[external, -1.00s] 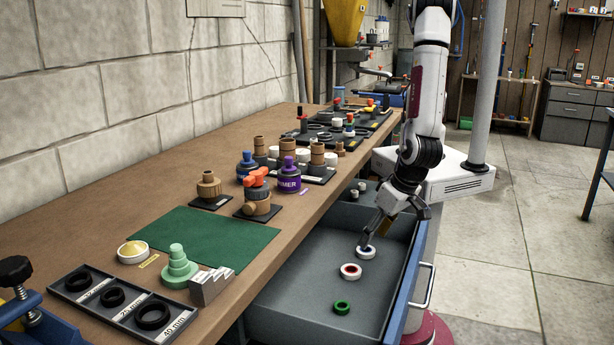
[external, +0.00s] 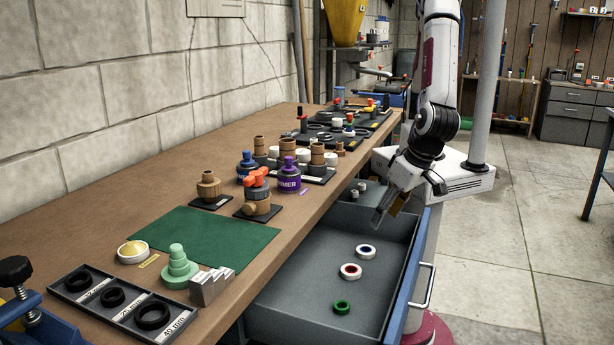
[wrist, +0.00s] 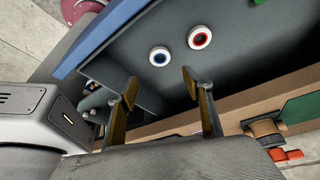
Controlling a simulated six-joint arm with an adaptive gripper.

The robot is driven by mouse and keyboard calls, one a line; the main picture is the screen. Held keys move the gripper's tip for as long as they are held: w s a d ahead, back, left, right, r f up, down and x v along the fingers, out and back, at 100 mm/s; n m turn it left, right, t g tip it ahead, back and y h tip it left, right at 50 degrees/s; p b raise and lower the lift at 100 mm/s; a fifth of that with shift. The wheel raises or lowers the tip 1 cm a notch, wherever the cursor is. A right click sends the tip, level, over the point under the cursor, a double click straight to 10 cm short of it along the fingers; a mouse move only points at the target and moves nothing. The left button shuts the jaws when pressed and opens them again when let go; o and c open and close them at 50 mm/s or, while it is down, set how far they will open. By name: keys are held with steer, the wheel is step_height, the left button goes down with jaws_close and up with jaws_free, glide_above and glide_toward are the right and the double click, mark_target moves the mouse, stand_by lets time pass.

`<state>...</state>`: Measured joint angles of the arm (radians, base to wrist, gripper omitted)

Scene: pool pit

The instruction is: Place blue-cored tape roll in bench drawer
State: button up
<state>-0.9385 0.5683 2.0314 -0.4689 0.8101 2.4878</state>
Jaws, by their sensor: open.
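The blue-cored tape roll (external: 367,251) is a white ring with a dark blue centre. It lies flat on the floor of the open bench drawer (external: 300,292), and it also shows in the wrist view (wrist: 159,56). My gripper (external: 378,224) is open and empty, above the back part of the drawer and apart from the roll. In the wrist view its two fingers (wrist: 158,86) stand wide apart with nothing between them, and the roll lies beyond them.
A red-cored roll (external: 350,271) and a green roll (external: 341,307) lie in the same drawer in a row. The bench top (external: 95,218) beside it holds a green mat (external: 205,238), fittings, a purple primer can (external: 289,178) and a ring tray (external: 95,297).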

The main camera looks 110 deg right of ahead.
stand_by(0.6)
steer(key=w+d+r+n+y, duration=0.25)
steer(key=d+r+n, duration=0.25)
steer(key=d+r, duration=1)
steer(key=s+d+r+n+t+y, duration=0.1)
steer(key=s+d+r+n+t, duration=0.2)
steer(key=s+d+r+n, duration=0.5)
steer(key=shift+s+d+r+t+y, duration=0.4)
steer(key=shift+s+d+r, duration=1.05)
steer(key=shift+d, duration=0.5)
steer(key=shift+w, duration=0.1)
steer(key=o, duration=1.4)
steer(key=shift+o, duration=0.2)
